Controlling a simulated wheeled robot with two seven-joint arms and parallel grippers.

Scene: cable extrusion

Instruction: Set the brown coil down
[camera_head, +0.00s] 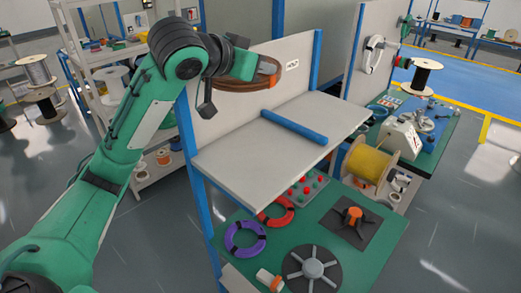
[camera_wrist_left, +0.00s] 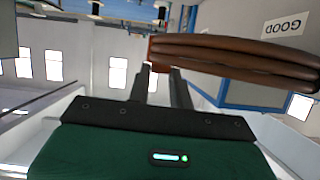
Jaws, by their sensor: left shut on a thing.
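The brown coil (camera_head: 240,84) is held up near the top of the white back panel, above the left end of the grey shelf (camera_head: 245,157). My left gripper (camera_head: 262,72) is shut on the coil's rim. In the left wrist view the coil (camera_wrist_left: 245,60) reaches right from between the two fingers of the left gripper (camera_wrist_left: 160,72). A clear gap shows between the coil and the shelf. My right gripper is not in view.
A blue bar (camera_head: 294,127) lies across the shelf, right of the coil; bare shelf is on both sides. A "GOOD" label (camera_head: 292,65) is on the back panel. Below are a purple coil (camera_head: 245,239), a red coil (camera_head: 277,212) and a yellow spool (camera_head: 368,163).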

